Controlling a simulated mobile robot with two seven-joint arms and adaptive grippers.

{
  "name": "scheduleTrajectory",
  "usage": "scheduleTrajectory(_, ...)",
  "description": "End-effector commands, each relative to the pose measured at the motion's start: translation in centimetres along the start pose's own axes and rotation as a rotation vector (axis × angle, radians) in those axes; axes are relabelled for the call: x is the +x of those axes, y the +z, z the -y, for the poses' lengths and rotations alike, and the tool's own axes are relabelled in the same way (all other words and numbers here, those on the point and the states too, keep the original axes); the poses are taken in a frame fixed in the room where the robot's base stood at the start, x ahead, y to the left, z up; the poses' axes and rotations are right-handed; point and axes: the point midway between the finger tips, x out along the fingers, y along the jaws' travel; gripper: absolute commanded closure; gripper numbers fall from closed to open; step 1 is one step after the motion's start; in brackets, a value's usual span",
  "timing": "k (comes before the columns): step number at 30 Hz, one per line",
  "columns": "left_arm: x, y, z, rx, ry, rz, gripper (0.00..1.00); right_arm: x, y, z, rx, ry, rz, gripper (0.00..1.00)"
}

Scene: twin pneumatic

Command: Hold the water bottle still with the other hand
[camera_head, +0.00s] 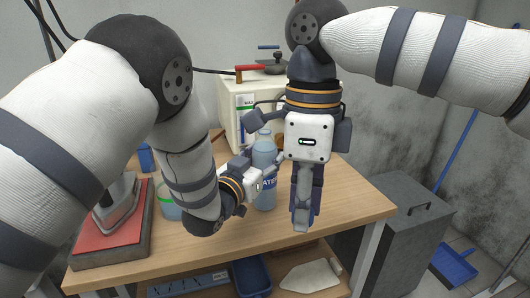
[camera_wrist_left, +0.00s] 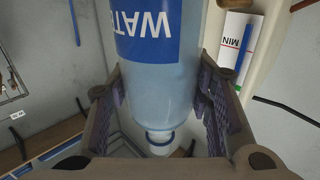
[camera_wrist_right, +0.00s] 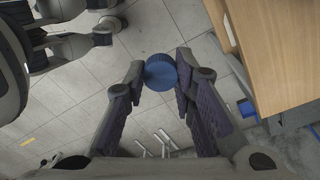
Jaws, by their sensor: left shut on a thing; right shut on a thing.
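The water bottle (camera_head: 264,156) stands upright on the wooden bench, pale blue with a dark blue label. In the left wrist view the bottle (camera_wrist_left: 165,85) lies between the fingers, and its neck shows a pale rim with no cap on it. My left gripper (camera_head: 263,168) is shut on the bottle from the side. My right gripper (camera_head: 302,222) points down, to the right of the bottle and apart from it. In the right wrist view a ribbed blue cap (camera_wrist_right: 160,72) is held between its fingertips. The cap is hidden in the head view.
The bench (camera_head: 350,203) is clear to the right. A cream box (camera_head: 238,108) with a red-handled tool on top stands behind the bottle. A grey cabinet (camera_head: 405,240) and blue dustpan (camera_head: 453,264) are at right.

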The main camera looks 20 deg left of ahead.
Motion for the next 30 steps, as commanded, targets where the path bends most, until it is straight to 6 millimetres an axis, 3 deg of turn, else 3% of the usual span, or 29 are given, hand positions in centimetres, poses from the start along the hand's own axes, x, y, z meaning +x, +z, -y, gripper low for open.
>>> scheduleTrajectory(6, 0.0, 0.1, 0.0, 0.000, 0.000, -0.005, 1.00, 0.0, 0.0, 0.0, 0.000, 0.000, 0.000, 1.00)
scheduleTrajectory(7, 0.0, 0.2, 0.0, 0.000, 0.000, -0.002, 0.52, 0.0, 0.0, 0.0, 0.000, 0.000, 0.000, 1.00)
scheduleTrajectory(9, 0.0, 0.2, 0.0, 0.000, 0.000, -0.002, 0.36, 0.0, 0.0, 0.0, 0.000, 0.000, 0.000, 1.00)
scheduleTrajectory(21, -0.3, -0.3, 0.0, 0.000, 0.000, -0.003, 0.34, -0.4, 0.0, -0.1, 0.000, -0.007, 0.000, 1.00)
scheduleTrajectory(26, -3.5, -0.7, 0.0, 0.000, -0.002, -0.005, 0.34, -2.1, 0.0, -0.6, 0.000, -0.040, -0.001, 1.00)
scheduleTrajectory(30, -7.2, -0.5, 0.0, 0.000, -0.002, -0.004, 0.34, -3.2, 0.0, -0.9, 0.001, -0.061, -0.002, 1.00)
